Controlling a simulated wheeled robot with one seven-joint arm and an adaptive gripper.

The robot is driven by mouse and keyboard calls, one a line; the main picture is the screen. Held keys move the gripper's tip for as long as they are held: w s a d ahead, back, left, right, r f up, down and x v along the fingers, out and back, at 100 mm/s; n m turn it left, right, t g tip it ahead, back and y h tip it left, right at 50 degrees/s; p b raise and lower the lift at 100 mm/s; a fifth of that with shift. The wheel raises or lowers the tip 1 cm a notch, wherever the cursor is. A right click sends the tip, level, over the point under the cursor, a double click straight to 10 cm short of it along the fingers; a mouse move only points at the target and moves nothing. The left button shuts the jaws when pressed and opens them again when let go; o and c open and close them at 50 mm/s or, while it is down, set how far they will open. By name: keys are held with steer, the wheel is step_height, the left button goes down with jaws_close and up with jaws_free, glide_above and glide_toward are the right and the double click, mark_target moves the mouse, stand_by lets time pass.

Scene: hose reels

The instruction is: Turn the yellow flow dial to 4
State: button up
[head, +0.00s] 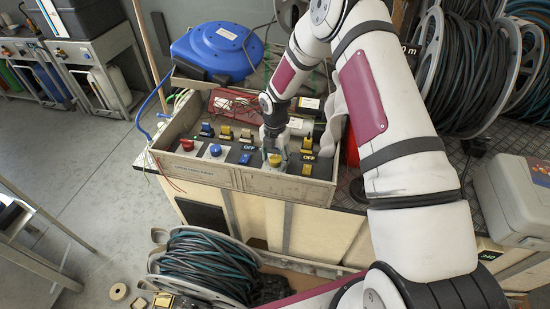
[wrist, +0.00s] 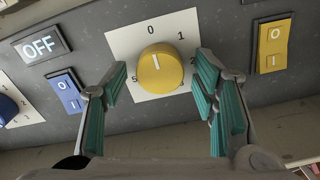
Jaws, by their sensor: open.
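The yellow flow dial (wrist: 161,72) sits on a white square plate with numbers around it. The digits 0, 1, 2 and 5 show in the wrist view; the lower part of the scale is hard to see. The dial's white line points up, close to 0. In the head view the yellow dial (head: 275,160) is on the front panel of the grey box, just below my gripper (head: 274,141). My gripper (wrist: 160,62) is open, with one green-padded finger on each side of the dial and visible gaps between fingers and knob.
A blue rocker switch (wrist: 66,91) and an OFF display (wrist: 41,46) are left of the dial; a yellow rocker switch (wrist: 272,45) is right. A blue dial (head: 215,150) and red dial (head: 187,145) sit further left. A blue hose reel (head: 217,50) stands behind.

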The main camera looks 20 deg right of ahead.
steer(key=c, duration=1.2)
steer(key=shift+o, duration=0.2)
